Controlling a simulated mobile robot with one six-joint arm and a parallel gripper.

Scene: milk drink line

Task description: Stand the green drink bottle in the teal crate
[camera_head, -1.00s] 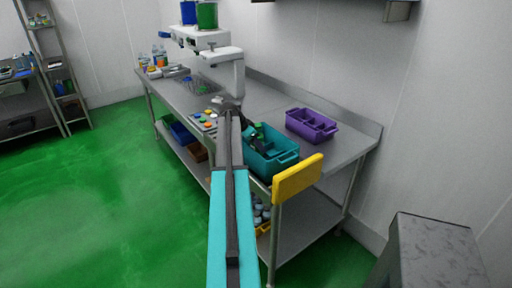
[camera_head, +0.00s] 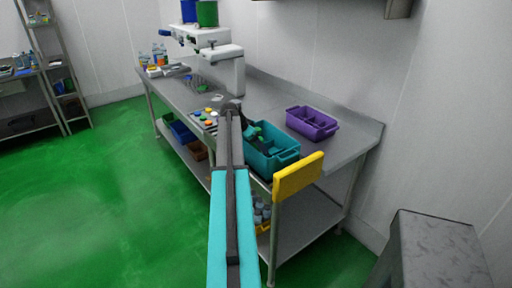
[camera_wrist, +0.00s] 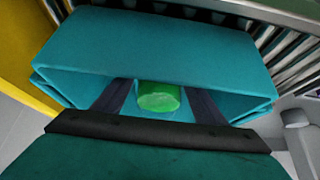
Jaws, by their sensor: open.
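The teal crate (camera_head: 277,165) stands on the steel bench near its front corner. In the wrist view its wall (camera_wrist: 165,42) fills the upper middle. The green drink bottle (camera_wrist: 158,98) shows inside the crate between my two dark fingers; only its green end is seen, so its tilt is hard to tell. My gripper (camera_wrist: 160,88) is open, with a finger on each side of the bottle and a gap beside it. In the head view my dark gripper (camera_head: 251,131) is over the crate's left part and hides much of the bottle.
A purple divided crate (camera_head: 312,123) stands behind and right of the teal one. A yellow panel (camera_head: 298,178) is at the bench's front corner. Coloured buttons (camera_head: 208,115) lie left of my arm. A white machine (camera_head: 222,55) stands farther back on the bench.

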